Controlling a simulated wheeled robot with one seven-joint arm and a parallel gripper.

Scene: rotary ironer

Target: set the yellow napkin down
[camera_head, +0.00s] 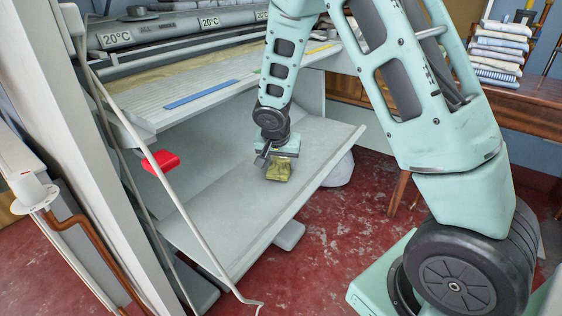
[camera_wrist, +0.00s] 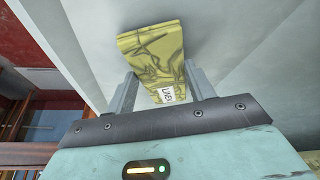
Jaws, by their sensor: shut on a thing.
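The yellow napkin (camera_head: 278,170) is a small folded cloth with dark patterning, in the middle of the head view. My gripper (camera_head: 268,157) is just above it, over the grey lower tray (camera_head: 225,205) of the ironer. In the wrist view the napkin (camera_wrist: 155,55) lies between the two fingers of my gripper (camera_wrist: 157,88), with a white tag near the palm. The gripper is shut on it. I cannot tell whether the napkin's far end touches the tray.
The ironer's upper feed shelf (camera_head: 180,105) holds a blue strip (camera_head: 201,94) above the tray. A red block (camera_head: 160,161) and a slanting rod (camera_head: 165,180) are at the left. Folded cloths (camera_head: 497,55) stack on a wooden table at the right. Most of the tray is bare.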

